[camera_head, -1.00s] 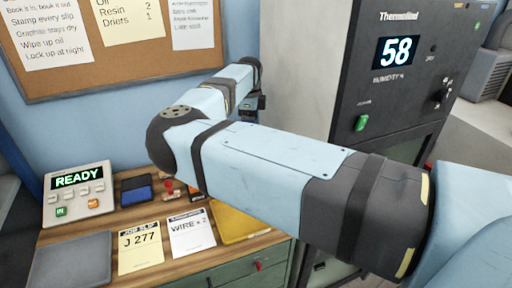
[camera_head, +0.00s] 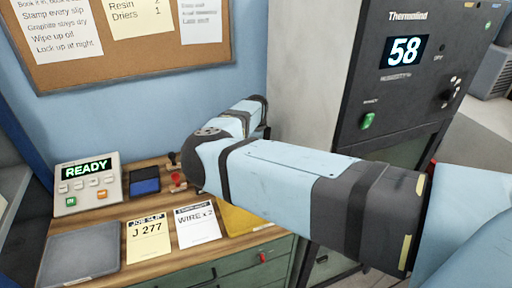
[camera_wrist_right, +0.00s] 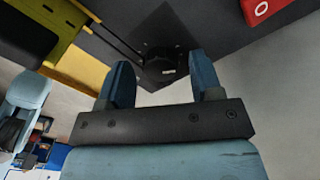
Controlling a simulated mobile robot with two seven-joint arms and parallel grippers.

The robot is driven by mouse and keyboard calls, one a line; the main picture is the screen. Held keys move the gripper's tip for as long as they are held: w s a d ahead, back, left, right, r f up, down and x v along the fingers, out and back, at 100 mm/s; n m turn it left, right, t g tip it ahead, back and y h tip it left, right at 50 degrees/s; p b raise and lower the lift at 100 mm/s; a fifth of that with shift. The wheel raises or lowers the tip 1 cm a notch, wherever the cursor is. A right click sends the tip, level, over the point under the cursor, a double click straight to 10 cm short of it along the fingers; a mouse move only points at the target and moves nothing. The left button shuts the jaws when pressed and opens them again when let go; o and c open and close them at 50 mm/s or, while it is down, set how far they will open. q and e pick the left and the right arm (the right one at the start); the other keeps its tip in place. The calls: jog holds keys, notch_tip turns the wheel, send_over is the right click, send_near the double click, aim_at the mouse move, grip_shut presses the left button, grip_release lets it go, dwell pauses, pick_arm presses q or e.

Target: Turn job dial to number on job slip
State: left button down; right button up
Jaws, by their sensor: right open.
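The job slip (camera_head: 148,240), a yellow sheet reading J 277, lies on the wooden bench in the head view. My right arm reaches across the middle of that view, and its gripper is hidden there. In the right wrist view my right gripper (camera_wrist_right: 163,76) is open and empty. A black round knob-like part (camera_wrist_right: 162,68) on a dark square plate shows between and beyond its fingertips. I cannot tell whether this is the job dial, and no number is readable on it. My left gripper is not in view.
A READY panel (camera_head: 88,184), grey tray (camera_head: 80,254), blue pad (camera_head: 145,186), white WIRE x 2 card (camera_head: 196,226) and yellow tray (camera_head: 240,221) crowd the bench. The dark cabinet (camera_head: 398,90) showing 58 stands right. A red part (camera_wrist_right: 262,8) shows in the wrist view.

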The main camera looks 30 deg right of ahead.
jog(key=shift+f, duration=0.2)
jog(key=c, duration=0.9)
